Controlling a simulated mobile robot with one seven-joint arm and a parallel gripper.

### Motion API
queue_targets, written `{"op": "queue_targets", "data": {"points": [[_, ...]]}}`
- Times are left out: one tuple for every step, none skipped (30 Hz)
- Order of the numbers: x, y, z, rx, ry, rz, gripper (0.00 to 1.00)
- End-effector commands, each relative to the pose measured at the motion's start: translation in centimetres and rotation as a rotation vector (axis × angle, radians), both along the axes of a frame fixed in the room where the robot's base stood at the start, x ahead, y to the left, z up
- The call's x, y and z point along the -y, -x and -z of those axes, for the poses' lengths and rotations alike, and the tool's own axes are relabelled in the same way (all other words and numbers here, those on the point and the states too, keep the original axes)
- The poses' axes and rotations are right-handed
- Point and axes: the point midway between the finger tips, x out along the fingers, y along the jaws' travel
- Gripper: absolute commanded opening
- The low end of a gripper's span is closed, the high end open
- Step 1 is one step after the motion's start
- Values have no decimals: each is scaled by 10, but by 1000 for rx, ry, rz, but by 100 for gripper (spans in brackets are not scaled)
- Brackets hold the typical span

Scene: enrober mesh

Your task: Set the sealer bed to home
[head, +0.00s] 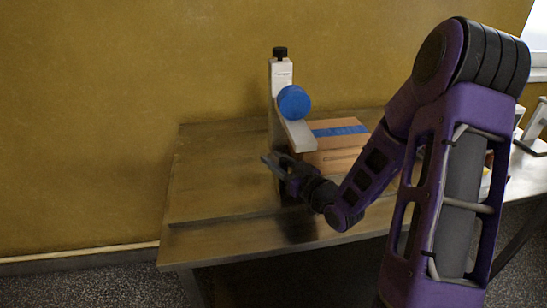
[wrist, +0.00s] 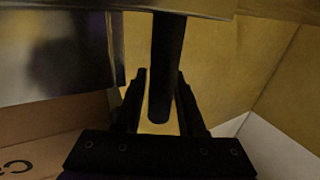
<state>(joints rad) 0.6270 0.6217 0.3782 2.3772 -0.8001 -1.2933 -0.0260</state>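The sealer (head: 283,74) stands upright on the table, with a pale column, a black knob on top and a blue round part (head: 294,102). A sloping grey metal piece (head: 297,134) sits below the blue part; I cannot tell for sure whether it is the bed. My gripper (head: 272,163) is low at the sealer's front. In the wrist view a dark round bar (wrist: 162,70) hangs down between my gripper's two fingers (wrist: 160,100). Narrow gaps show on both sides of the bar, so the fingers look open around it. The sealer's lower part is partly hidden by my gripper.
A cardboard box (head: 335,158) with blue tape stands right behind the sealer; printed cardboard (wrist: 40,150) also shows in the wrist view. A metal plate (wrist: 60,55) is close at upper left there. The table (head: 215,185) is clear to the left.

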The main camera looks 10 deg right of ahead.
Motion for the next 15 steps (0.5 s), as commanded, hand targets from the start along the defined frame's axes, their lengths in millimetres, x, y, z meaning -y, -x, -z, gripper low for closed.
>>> {"op": "queue_targets", "data": {"points": [[0,0,0,0,0,0,40],[0,0,0,0,0,0,40],[0,0,0,0,0,0,40],[0,0,0,0,0,0,40],[0,0,0,0,0,0,40],[0,0,0,0,0,0,32],[0,0,0,0,0,0,27],[0,0,0,0,0,0,22],[0,0,0,0,0,0,14],[0,0,0,0,0,0,9],[0,0,0,0,0,0,4],[0,0,0,0,0,0,0],[0,0,0,0,0,0,0],[0,0,0,0,0,0,0],[0,0,0,0,0,0,0]]}}
